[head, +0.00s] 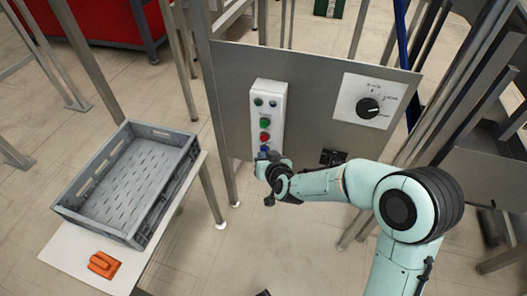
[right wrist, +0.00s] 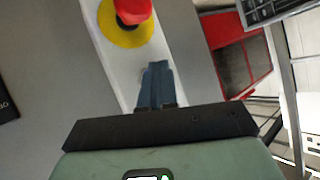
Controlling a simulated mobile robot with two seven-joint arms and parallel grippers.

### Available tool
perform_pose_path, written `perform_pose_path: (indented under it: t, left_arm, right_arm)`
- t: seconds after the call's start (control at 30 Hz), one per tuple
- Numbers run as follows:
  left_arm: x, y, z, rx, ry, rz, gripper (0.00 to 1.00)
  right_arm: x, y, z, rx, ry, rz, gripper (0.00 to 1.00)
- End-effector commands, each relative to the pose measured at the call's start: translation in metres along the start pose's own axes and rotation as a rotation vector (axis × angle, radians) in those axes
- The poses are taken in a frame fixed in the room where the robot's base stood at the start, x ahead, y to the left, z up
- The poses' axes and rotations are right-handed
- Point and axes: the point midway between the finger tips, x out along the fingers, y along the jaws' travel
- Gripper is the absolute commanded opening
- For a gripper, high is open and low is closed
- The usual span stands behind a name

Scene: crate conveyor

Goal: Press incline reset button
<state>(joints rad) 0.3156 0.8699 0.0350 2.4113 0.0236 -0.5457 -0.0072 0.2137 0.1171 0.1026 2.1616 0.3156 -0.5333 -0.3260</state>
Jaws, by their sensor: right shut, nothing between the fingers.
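A white button box (head: 280,92) is fixed upright on a grey panel. It carries two small dark buttons (head: 265,102) at the top, a green button (head: 264,123) and a red button (head: 265,137) lower down. No label on the box is readable, so I cannot tell which one is the incline reset button. My right gripper (head: 264,151) is at the lower end of the box, just below the red button. In the right wrist view its fingers (right wrist: 156,87) are shut and empty, over the box's white face below a red mushroom button (right wrist: 132,10) on a yellow ring. Contact cannot be told.
A black rotary knob (head: 368,108) on a white plate is right of the box. A dark fitting (head: 332,157) sits at the panel's lower edge. A grey crate (head: 75,215) and an orange object (head: 104,265) rest on a white table at the left. Metal posts flank the panel.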

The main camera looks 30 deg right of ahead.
Motion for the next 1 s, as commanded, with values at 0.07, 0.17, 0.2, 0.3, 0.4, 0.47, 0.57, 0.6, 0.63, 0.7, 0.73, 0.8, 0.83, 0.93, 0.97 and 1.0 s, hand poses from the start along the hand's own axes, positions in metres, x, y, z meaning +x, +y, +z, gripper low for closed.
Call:
perform_pose_path:
  t: [0.07,0.17,0.2,0.3,0.4,0.47,0.57,0.6,0.63,0.7,0.73,0.8,0.83,0.93,0.97,1.0]
  left_arm:
    - [0.0,0.0,0.0,0.0,0.0,0.0,0.64]
    - [0.0,0.0,0.0,0.0,0.0,0.0,0.64]
    - [0.0,0.0,0.0,0.0,0.0,0.0,0.64]
    - [-0.001,0.0,0.0,0.0,0.0,0.0,0.64]
    - [-0.002,0.001,0.0,0.0,0.001,0.0,0.64]
    - [-0.003,0.001,0.0,0.0,0.001,0.0,0.64]
    - [-0.004,0.001,0.0,0.0,0.001,0.001,0.64]
    - [-0.004,0.001,0.0,0.0,0.001,0.001,0.64]
    - [-0.005,0.001,0.0,0.0,0.001,0.001,0.64]
    - [-0.005,0.001,-0.001,0.0,0.002,0.001,0.64]
    - [-0.004,0.001,0.0,0.0,0.001,0.001,0.64]
    - [-0.004,0.001,0.0,0.0,0.001,0.001,0.64]
    - [-0.004,0.001,0.0,0.0,0.001,0.001,0.64]
    - [-0.004,0.001,-0.001,0.0,0.002,0.001,0.64]
    - [-0.005,0.001,-0.001,0.0,0.002,0.001,0.64]
    - [-0.005,0.002,-0.001,0.0,0.002,0.001,0.64]
  right_arm:
    - [0.0,0.001,-0.001,0.001,0.002,0.002,0.0]
    - [0.0,0.001,-0.001,0.001,0.003,0.002,0.0]
    - [0.0,0.001,-0.001,0.001,0.003,0.002,0.0]
    - [-0.001,0.0,0.0,0.001,0.003,0.002,0.0]
    - [-0.004,-0.002,0.001,0.002,0.003,0.002,0.0]
    - [-0.007,-0.004,0.003,0.002,0.002,0.001,0.0]
    - [-0.011,-0.007,0.006,0.002,0.003,0.002,0.0]
    - [-0.011,-0.007,0.006,0.001,0.002,0.001,0.0]
    - [-0.012,-0.008,0.007,0.001,0.002,0.001,0.0]
    - [-0.012,-0.008,0.008,0.001,0.002,0.001,0.0]
    - [-0.012,-0.008,0.008,0.001,0.002,0.001,0.0]
    - [-0.012,-0.008,0.008,0.001,0.002,0.001,0.0]
    - [-0.012,-0.008,0.008,0.001,0.002,0.001,0.0]
    - [-0.013,-0.009,0.008,0.001,0.001,0.001,0.0]
    - [-0.013,-0.009,0.009,0.001,0.001,0.0,0.0]
    - [-0.015,-0.011,0.01,0.001,0.001,0.0,0.0]
